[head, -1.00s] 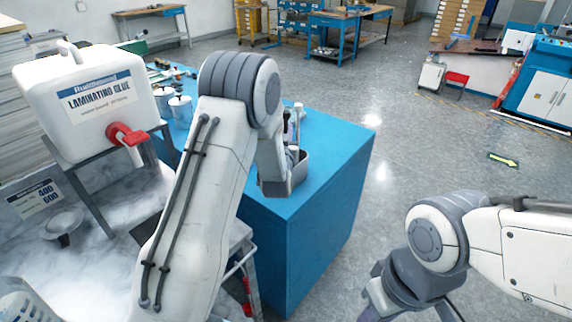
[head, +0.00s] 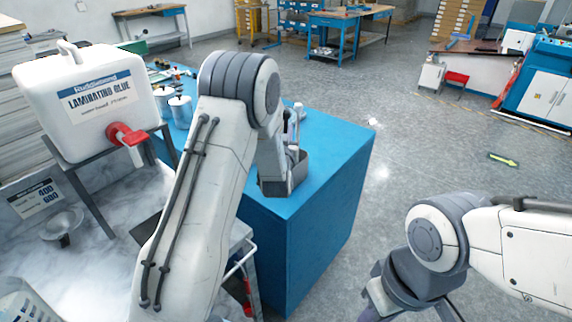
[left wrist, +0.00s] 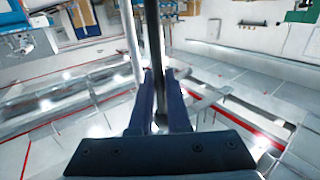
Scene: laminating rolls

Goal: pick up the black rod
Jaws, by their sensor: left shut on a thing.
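The black rod (left wrist: 154,35) stands between the two dark fingers of my left gripper (left wrist: 161,100) in the left wrist view. The gripper is shut on it. A pale rod (left wrist: 131,40) runs beside the black rod, just left of the fingers. In the head view, a grey holder (head: 298,172) with rods (head: 298,112) in it stands on the blue bench, and my left forearm hides part of it. The left fingertips are not clear there. My right arm is at the lower right, with its fingers outside the picture.
The blue bench (head: 330,160) has a clear right side. A white glue container (head: 85,105) with a red tap (head: 127,134) stands on a grey stand at the left. Two metal cans (head: 180,110) stand behind my left arm. Open floor lies to the right.

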